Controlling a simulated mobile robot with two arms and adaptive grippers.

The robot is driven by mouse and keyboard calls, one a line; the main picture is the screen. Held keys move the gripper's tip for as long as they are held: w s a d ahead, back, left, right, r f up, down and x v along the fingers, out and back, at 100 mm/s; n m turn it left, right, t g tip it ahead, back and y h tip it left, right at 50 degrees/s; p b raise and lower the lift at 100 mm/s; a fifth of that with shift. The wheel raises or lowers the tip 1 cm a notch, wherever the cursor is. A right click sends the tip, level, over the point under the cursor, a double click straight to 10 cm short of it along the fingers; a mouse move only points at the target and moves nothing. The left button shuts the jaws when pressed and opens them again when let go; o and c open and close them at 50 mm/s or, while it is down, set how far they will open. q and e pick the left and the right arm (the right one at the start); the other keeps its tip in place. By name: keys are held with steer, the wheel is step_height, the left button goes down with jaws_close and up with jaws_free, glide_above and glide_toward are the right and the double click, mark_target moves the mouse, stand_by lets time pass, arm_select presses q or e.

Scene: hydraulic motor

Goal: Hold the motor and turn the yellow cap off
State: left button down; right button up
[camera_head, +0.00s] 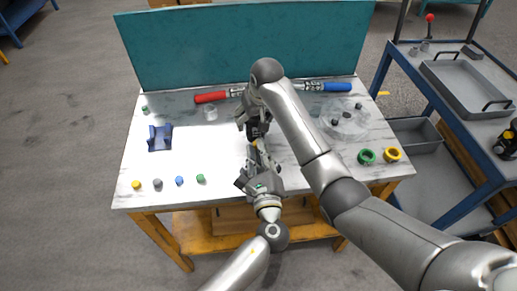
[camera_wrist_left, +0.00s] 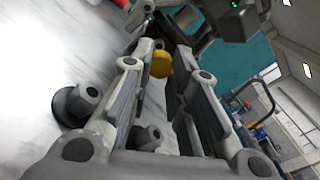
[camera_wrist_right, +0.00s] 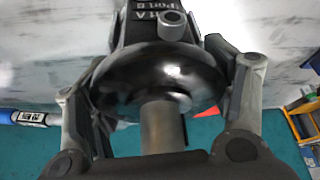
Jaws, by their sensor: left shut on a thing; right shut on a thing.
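The black motor (camera_wrist_right: 155,75) fills the middle of the right wrist view, its round flange and metal shaft facing the camera and white lettering on its body. My right gripper (camera_head: 255,128) is shut on the motor, one finger on each side, above the table. The yellow cap (camera_wrist_left: 161,64) is between the fingertips of my left gripper (camera_head: 255,147), which is shut on it. The motor lies just beyond the cap in the left wrist view. The cap is tiny in the head view, and its thread is hidden.
The marble-topped table (camera_head: 135,120) carries a blue stand (camera_head: 160,138), red-handled (camera_head: 210,97) and blue-handled (camera_head: 337,87) tools, a clear round dish (camera_head: 350,125), small caps along the front left, and green (camera_head: 366,156) and yellow (camera_head: 393,154) rings. A teal panel (camera_head: 200,50) closes the back.

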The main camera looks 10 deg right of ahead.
steer(key=shift+r, duration=0.1)
steer(key=o, duration=2.2)
steer(key=shift+c, duration=0.2)
